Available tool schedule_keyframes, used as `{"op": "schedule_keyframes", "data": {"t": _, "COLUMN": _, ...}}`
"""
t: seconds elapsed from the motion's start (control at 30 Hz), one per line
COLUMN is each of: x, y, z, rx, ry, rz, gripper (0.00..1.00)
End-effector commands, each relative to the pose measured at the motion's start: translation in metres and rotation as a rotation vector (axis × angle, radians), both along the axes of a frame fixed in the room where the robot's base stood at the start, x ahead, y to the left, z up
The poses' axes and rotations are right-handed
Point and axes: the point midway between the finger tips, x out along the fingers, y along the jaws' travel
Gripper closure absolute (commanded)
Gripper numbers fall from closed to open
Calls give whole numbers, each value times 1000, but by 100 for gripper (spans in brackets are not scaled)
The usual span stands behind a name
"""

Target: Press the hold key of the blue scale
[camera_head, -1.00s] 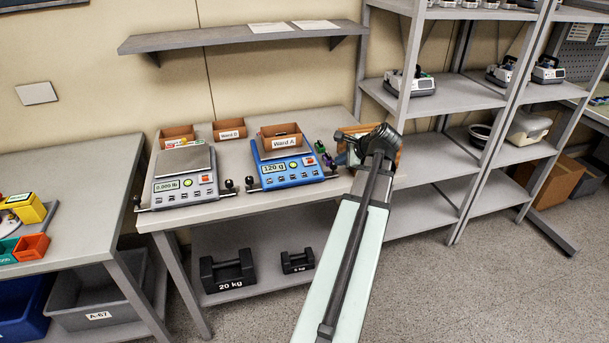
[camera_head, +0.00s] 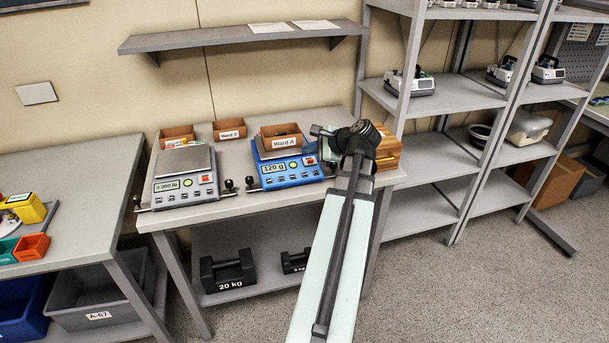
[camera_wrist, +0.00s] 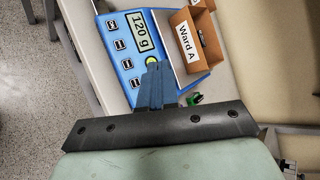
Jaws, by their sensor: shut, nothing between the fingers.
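The blue scale (camera_head: 289,182) stands on the table, its display (camera_head: 274,168) reading 120 g. A small brown bin labelled Ward A (camera_head: 283,141) sits on its pan. In the wrist view the blue scale (camera_wrist: 104,30) shows a row of dark keys (camera_wrist: 119,44) with labels too small to read, so I cannot tell which is hold. A round yellow-green button shows beside my fingertips. My gripper (camera_wrist: 154,66) is shut and empty, over the scale's right part of the front panel in the head view; contact cannot be told. The fingers hide part of the panel.
A grey scale (camera_head: 185,190) stands left of the blue one, with knobs between them. A wooden box (camera_head: 388,150) is right of my gripper. Small brown bins (camera_head: 229,128) stand behind, below a wall shelf (camera_head: 240,36). A green item (camera_wrist: 195,99) lies close to my fingers.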

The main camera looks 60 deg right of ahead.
Motion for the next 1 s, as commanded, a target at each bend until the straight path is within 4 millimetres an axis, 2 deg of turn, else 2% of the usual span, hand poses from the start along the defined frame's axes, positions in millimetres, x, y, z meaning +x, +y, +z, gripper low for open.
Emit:
{"op": "schedule_keyframes", "data": {"t": 0.63, "x": 12, "y": -13, "z": -65, "rx": 3, "ry": 1, "rz": 0, "gripper": 100}}
{"op": "schedule_keyframes", "data": {"t": 1.0, "x": 16, "y": -16, "z": -83, "rx": 0, "ry": 0, "rz": -1, "gripper": 100}}
